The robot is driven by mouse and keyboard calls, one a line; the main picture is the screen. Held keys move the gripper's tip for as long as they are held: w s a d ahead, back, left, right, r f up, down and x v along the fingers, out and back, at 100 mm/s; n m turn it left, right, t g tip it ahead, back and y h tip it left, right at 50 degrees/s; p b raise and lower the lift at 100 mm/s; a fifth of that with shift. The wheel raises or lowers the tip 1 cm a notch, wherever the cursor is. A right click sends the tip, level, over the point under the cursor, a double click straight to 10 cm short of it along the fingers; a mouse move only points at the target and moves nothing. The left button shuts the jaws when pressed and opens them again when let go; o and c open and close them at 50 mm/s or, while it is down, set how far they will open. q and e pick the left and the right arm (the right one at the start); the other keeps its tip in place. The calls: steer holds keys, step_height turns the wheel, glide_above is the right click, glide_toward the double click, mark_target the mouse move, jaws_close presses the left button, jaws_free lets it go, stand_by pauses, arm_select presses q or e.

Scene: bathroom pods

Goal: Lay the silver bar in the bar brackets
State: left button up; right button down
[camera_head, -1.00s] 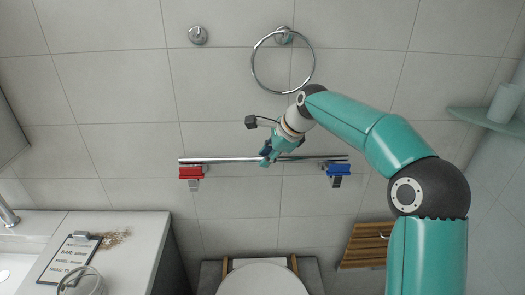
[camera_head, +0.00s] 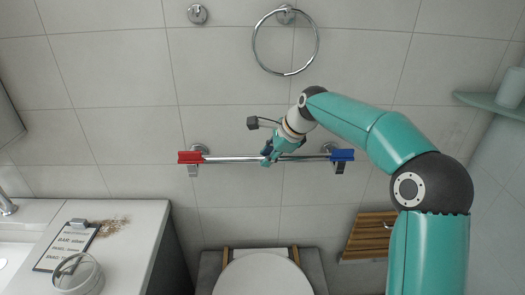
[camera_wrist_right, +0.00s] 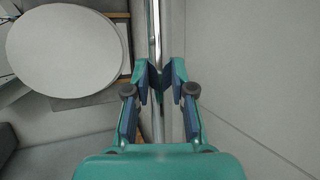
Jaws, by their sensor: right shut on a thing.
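The silver bar (camera_head: 230,159) runs level along the tiled wall. My right gripper (camera_head: 270,158) is shut on it near the middle. The right wrist view also shows the bar (camera_wrist_right: 155,40) between the gripper's fingers (camera_wrist_right: 160,82). The red bar bracket (camera_head: 190,157) is at the bar's left end and the blue bar bracket (camera_head: 342,155) at its right end. Both bracket fronts hide the bar's ends. The bar is at bracket height, but I cannot tell whether it rests on their bottoms. My left gripper is not in view.
A chrome towel ring (camera_head: 284,72) hangs above the bar. A toilet lid (camera_head: 263,275) is below. A counter (camera_head: 140,235) at the left holds a clipboard (camera_head: 66,246) and a glass bowl (camera_head: 77,275). A wooden slatted seat (camera_head: 368,237) is at lower right.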

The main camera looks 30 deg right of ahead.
steer(key=shift+r, duration=0.1)
steer(key=c, duration=0.9)
jaws_free()
